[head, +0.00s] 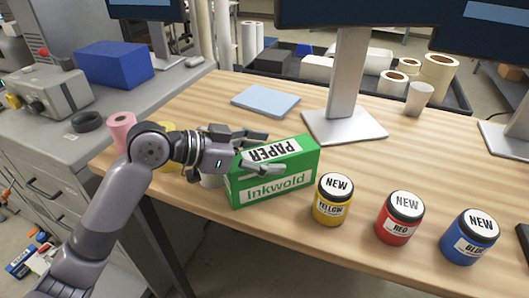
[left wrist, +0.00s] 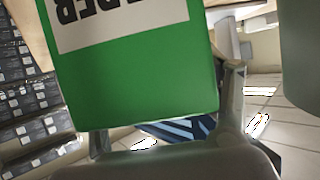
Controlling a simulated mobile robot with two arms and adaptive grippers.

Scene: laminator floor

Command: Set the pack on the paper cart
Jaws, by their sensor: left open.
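The pack is a green box (head: 270,184) with "PAPER" on its top and "Inkwold" on its front. It sits on the wooden table near the front edge. My left gripper (head: 262,152) is at the pack's left end, with its open fingers reaching over and beside the box. In the left wrist view the green pack (left wrist: 135,85) fills the middle, between the finger at left and the finger at right. Whether the fingers touch it, I cannot tell. I cannot make out the paper cart in either view. My right gripper is out of view.
Yellow (head: 332,205), red (head: 397,222) and blue (head: 468,241) ink jars stand in a row right of the pack. A monitor stand (head: 345,125) and a light blue pad (head: 265,101) are behind it. A grey cabinet top (head: 95,112) with a blue box (head: 115,64) lies left.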

